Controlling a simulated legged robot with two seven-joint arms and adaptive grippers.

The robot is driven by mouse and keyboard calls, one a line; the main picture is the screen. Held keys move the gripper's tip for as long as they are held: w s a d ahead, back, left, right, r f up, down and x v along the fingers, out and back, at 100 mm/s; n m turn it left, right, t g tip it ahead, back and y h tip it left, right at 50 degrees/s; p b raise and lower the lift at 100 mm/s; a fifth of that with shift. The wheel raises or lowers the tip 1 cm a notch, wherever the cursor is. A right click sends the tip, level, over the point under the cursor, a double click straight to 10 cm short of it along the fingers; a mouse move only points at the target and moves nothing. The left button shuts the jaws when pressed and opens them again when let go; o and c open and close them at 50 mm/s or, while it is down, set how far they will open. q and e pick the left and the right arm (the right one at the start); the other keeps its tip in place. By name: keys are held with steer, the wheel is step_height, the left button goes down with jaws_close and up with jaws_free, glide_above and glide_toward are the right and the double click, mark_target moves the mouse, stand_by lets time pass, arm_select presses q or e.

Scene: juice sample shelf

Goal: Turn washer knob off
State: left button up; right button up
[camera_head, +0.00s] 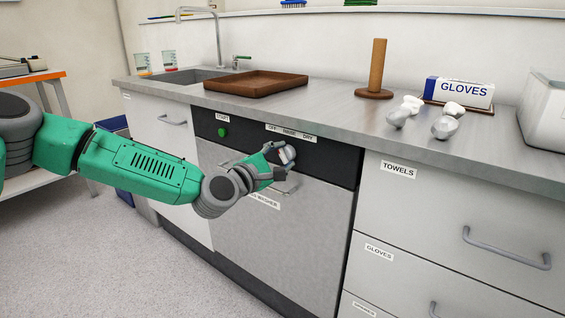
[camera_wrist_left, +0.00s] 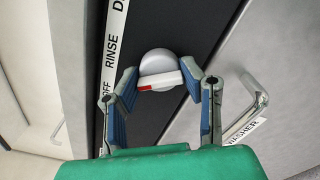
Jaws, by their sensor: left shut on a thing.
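The washer knob (camera_wrist_left: 158,64) is a round light-grey dial with a raised bar, on the black control panel of the washer. One end of the bar has a red mark, which points toward the label strip (camera_wrist_left: 112,60) reading OFF, RINSE and a partly cut-off DRY. In the head view the knob (camera_head: 288,154) is partly hidden by my left gripper (camera_head: 279,157). In the wrist view my left gripper (camera_wrist_left: 160,79) has a fingertip at each end of the bar and is shut on the knob. My right gripper is not in view.
A green START button (camera_head: 222,132) sits left on the panel. The washer door handle (camera_head: 286,187) is just below my gripper. A brown tray (camera_head: 256,84), a wooden post (camera_head: 376,68) and a GLOVES box (camera_head: 459,93) stand on the counter above. Drawers are at the right.

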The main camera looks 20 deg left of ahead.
arm_select(q)
steer(key=shift+s+f+n, duration=0.1)
steer(key=shift+f+n, duration=0.3)
steer(key=o, duration=1)
steer(key=shift+o, duration=0.9)
steer(key=shift+a+r, duration=0.1)
steer(key=shift+r, duration=0.05)
steer(key=v, duration=1.2)
